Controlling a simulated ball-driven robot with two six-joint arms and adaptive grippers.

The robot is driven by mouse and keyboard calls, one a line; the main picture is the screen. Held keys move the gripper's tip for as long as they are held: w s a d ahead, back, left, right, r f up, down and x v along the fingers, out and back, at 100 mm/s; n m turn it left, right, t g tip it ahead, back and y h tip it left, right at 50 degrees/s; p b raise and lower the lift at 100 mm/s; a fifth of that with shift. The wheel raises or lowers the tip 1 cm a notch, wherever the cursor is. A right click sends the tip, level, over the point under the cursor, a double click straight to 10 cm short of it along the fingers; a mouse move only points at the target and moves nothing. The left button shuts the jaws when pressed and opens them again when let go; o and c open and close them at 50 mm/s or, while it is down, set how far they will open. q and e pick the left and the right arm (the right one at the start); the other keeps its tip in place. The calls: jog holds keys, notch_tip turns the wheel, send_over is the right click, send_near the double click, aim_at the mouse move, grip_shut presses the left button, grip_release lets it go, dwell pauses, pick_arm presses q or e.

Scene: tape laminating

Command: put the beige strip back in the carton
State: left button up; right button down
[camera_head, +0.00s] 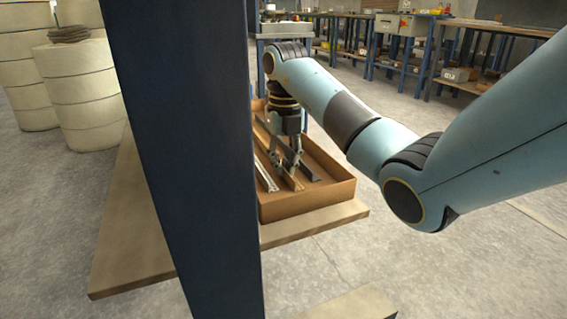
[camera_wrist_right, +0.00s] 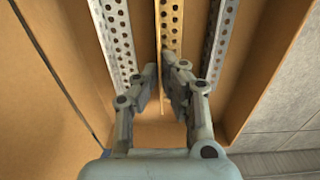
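The beige strip (camera_wrist_right: 171,30) is a long perforated profile. In the wrist view it runs up the middle, between the fingers of my right gripper (camera_wrist_right: 161,75). In the head view the strip (camera_head: 293,184) is inside the carton (camera_head: 307,205), an open brown tray, and partly hidden by the gripper. My right gripper (camera_head: 285,162) reaches down into the carton. Its fingertips are close on both sides of the strip; whether they touch it I cannot tell. My left gripper is not in view.
Grey perforated strips (camera_wrist_right: 118,35) and (camera_wrist_right: 220,40) lie in the carton on either side of the beige one. The carton stands on a wooden board (camera_head: 130,255). A dark blue post (camera_head: 180,150) blocks part of the head view. White drums (camera_head: 80,90) stand at the left.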

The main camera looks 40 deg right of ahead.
jog(key=c, duration=1.4)
grip_release()
jog(key=shift+r+p, duration=1.65)
jog(key=shift+r, duration=1.4)
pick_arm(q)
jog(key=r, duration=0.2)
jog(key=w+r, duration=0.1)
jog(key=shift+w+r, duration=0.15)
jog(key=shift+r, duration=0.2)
pick_arm(e)
jog(key=shift+f, duration=0.1)
